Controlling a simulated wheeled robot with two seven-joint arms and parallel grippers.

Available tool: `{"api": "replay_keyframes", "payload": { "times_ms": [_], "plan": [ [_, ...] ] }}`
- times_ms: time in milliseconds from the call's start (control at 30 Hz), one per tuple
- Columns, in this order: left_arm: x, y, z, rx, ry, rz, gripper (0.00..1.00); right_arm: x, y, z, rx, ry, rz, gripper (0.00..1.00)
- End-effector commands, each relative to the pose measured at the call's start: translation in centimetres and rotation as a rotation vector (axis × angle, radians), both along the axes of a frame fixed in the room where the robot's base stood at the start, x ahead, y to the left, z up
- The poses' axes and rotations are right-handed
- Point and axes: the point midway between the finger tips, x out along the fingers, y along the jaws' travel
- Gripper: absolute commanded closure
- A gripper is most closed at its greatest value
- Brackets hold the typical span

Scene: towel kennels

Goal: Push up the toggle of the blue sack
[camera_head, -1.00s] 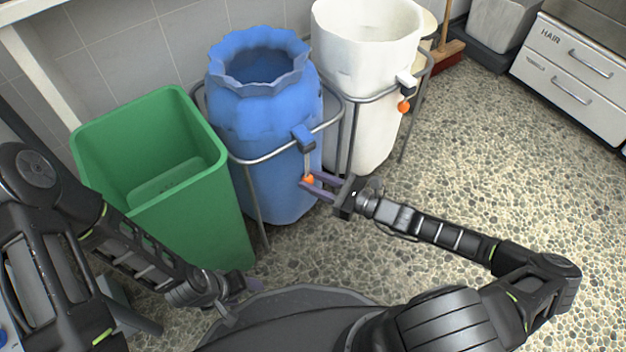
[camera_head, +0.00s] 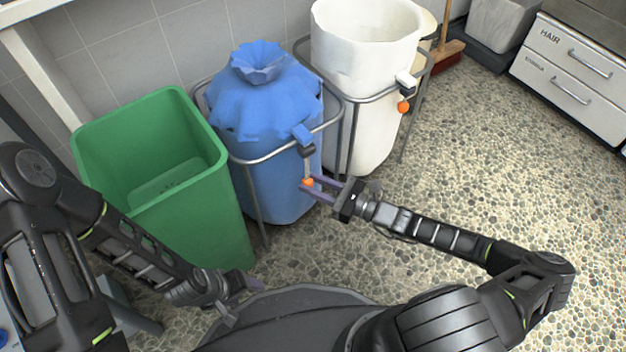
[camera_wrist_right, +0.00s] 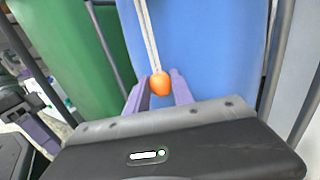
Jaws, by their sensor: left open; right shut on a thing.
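The blue sack (camera_head: 265,115) hangs in a metal ring stand, its top gathered into a narrow, puckered neck. A toggle with a blue top and dark lower part (camera_head: 307,150) sits at its front rim. A pale cord runs down from it to an orange ball (camera_head: 307,183). My right gripper (camera_head: 318,188) is shut on the orange ball in front of the sack; the ball (camera_wrist_right: 160,84) also shows between its purple fingers in the right wrist view. The toggle is out of the wrist view. My left gripper (camera_head: 240,297) is open and empty, low near my base.
A green bin (camera_head: 212,205) stands left of the sack. A white sack (camera_head: 365,65) in its own stand (camera_head: 352,125), with another orange ball (camera_head: 403,106), is at the right. Drawers (camera_head: 565,75) stand at the far right. The pebbled floor is clear at the right.

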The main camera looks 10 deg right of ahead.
Motion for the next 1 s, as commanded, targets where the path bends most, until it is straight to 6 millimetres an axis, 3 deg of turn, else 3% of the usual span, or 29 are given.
{"api": "replay_keyframes", "payload": {
  "times_ms": [167, 200, 433, 767, 1000],
  "plan": [
    [0.0, 0.0, -0.1, 0.000, 0.000, 0.000, 0.39, -0.1, 0.0, -0.6, -0.009, 0.009, -0.002, 1.00],
    [0.0, 0.0, -0.1, 0.000, 0.000, 0.000, 0.39, -0.1, 0.0, -0.6, -0.010, 0.010, -0.002, 0.70],
    [0.0, 0.0, -0.1, 0.000, 0.000, 0.000, 0.39, -0.1, -0.1, -0.5, -0.008, 0.007, -0.002, 0.51],
    [0.0, 0.0, 0.1, 0.000, 0.000, 0.000, 0.39, -0.2, -0.2, -0.3, -0.007, 0.006, -0.002, 0.49],
    [-0.2, 0.0, 1.3, -0.001, 0.004, -0.003, 0.39, -1.9, -2.3, -0.1, -0.009, 0.008, -0.004, 0.49]
  ]
}}
